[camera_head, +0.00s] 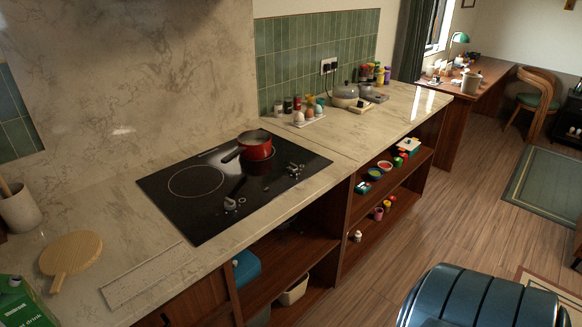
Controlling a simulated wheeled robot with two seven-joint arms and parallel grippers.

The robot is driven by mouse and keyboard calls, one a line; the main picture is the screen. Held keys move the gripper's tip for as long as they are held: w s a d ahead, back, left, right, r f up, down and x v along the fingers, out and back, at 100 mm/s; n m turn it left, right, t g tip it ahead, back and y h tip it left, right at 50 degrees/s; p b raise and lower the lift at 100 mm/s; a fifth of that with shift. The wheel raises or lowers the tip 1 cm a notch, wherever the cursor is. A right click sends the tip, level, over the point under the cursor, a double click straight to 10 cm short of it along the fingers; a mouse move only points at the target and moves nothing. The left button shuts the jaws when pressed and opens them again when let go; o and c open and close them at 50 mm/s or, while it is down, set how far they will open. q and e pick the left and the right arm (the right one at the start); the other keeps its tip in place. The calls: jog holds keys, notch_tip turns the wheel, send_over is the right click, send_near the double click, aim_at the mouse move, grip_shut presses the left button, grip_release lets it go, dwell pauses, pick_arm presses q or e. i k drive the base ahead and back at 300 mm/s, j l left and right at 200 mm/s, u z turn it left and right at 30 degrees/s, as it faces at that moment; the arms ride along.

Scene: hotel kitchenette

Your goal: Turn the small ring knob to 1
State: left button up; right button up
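A black glass hob (200,222) is set into the marble counter, with ring outlines on its surface. One group of small knobs (231,204) sits near its front edge. A second group of knobs (294,169) sits near its right end. The knobs are too small to read their numbers or settings, and I cannot tell which one is the small ring knob. A red pot (255,145) with a dark handle pointing left stands at the back of the hob. Neither of my grippers is in view.
A round wooden board (70,254) and a utensil crock (18,208) are on the left counter. An egg tray (308,119) and pans (345,96) are at the back right. Open shelves (290,265) lie below. A blue ribbed object (485,302) stands at the bottom right.

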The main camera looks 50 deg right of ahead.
aim_at(293, 169)
jog(key=z, duration=1.55)
